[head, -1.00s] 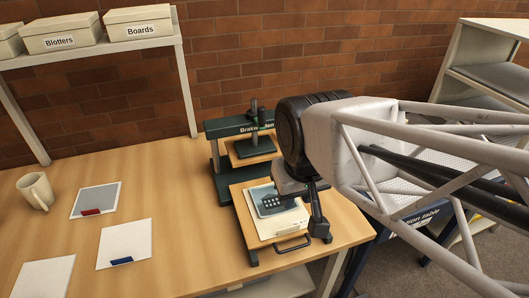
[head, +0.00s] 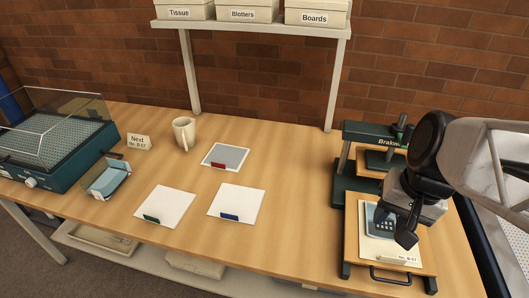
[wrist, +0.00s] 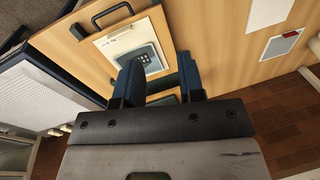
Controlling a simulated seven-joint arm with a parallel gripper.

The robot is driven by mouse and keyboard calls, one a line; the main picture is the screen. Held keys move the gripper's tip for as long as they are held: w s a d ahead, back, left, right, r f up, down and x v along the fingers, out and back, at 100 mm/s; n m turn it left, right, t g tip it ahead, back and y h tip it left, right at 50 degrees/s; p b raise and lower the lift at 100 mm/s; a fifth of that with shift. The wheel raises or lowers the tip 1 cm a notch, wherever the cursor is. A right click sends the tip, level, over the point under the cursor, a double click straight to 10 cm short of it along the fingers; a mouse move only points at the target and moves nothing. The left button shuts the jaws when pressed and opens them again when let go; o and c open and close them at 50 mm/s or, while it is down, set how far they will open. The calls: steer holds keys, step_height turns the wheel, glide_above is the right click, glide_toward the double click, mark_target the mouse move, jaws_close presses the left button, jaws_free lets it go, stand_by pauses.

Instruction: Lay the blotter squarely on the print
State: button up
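The print (head: 385,247), a white-bordered sheet with a blue-grey building picture, lies on the pulled-out wooden board (head: 353,262) of the press. A small card marked No. B-57 is at its front edge. The print also shows in the wrist view (wrist: 115,44). My gripper (head: 406,232) is above the right part of the print and hides some of it. In the wrist view its blue fingers (wrist: 160,85) stand apart with nothing seen between them. Pale sheets lie on the table, with a blue tab (head: 237,203), a green tab (head: 167,205) and a red tab (head: 225,157); which is the blotter is not labelled.
The dark green press (head: 352,165) stands behind the board. A mug (head: 184,133), a small sign (head: 138,142), a blue-grey holder (head: 108,180) and a clear-lidded teal unit (head: 62,150) stand to the left. A shelf with a Blotters box (head: 243,12) is above. Table between sheets and press is clear.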

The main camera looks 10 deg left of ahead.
steer(key=w+a+f+m+g+y, duration=0.25)
steer(key=w+a+f, duration=0.25)
steer(key=a, duration=0.3)
steer(key=w+a+f+m+g+y, duration=0.2)
steer(key=w+a+f+m+y, duration=0.1)
steer(key=w+a+f, duration=0.4)
steer(key=m+g+y, duration=0.1)
steer(key=m+y, duration=0.4)
steer(key=m, duration=0.2)
glide_toward(243, 219)
steer(key=shift+s+a+r+n, duration=0.15)
steer(key=shift+s+a+r, duration=0.05)
steer(key=shift+a+r, duration=0.3)
steer(key=shift+s+a+r+n, duration=0.1)
steer(key=shift+s+a+r, duration=0.1)
steer(key=shift+a+r, duration=0.3)
steer(key=shift+g, duration=0.25)
steer(key=shift+x, duration=1.25)
steer(key=shift+x, duration=2.6)
steer(key=shift+c, duration=0.2)
jaws_close()
